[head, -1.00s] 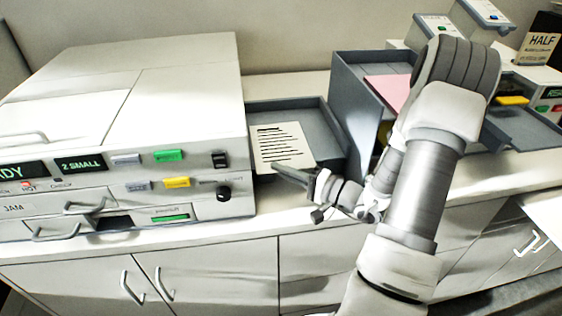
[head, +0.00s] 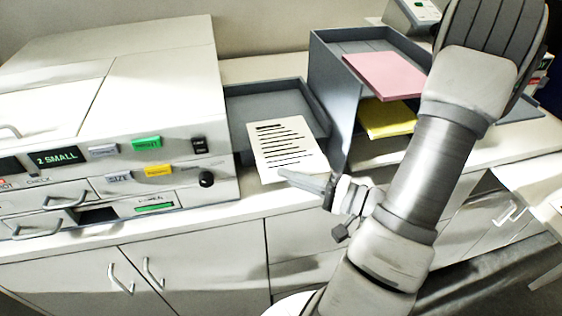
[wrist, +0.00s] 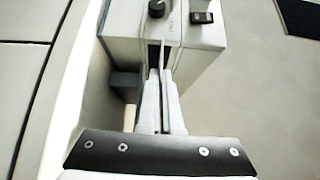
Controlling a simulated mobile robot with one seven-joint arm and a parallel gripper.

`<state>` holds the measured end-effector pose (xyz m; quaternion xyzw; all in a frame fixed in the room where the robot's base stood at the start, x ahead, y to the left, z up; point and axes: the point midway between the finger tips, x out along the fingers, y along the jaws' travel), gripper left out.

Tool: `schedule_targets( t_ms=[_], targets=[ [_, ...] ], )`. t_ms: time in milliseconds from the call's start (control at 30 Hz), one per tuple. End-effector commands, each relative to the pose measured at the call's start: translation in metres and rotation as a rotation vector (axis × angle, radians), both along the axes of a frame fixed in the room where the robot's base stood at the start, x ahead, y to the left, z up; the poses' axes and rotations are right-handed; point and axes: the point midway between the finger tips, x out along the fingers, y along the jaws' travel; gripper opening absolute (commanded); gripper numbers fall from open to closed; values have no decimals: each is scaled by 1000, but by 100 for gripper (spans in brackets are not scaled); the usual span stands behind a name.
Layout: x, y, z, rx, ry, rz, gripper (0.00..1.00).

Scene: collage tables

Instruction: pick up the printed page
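The printed page (head: 287,148) is white with black lines of text. In the head view it shows in front of the grey output tray (head: 245,108), beside the white printing machine (head: 180,95), and appears raised off the tray floor. My gripper (head: 284,173) is at the page's near lower edge, its fingers close together on it. In the wrist view the fingers (wrist: 162,85) are nearly together, with a thin pale sheet seen almost edge-on between them. The machine's side with a knob and switch lies beyond.
A grey sorter (head: 335,100) stands right of the tray, with a pink sheet (head: 385,75) above and a yellow sheet (head: 388,118) below. The white counter (head: 225,195) has a free strip along its front. Cabinet doors with handles are below.

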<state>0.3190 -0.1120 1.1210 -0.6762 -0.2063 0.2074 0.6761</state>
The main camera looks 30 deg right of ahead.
Motion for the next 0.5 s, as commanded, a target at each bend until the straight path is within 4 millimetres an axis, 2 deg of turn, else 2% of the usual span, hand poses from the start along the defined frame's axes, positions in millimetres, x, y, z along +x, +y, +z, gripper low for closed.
schedule_targets(
  t_ms=[33, 267, 500],
  targets=[
    [-3, -1, 7, 5, 3, -2, 0],
    [-20, 1, 8, 6, 2, -2, 0],
    [-90, 1, 5, 6, 3, -10, 0]
  ],
)
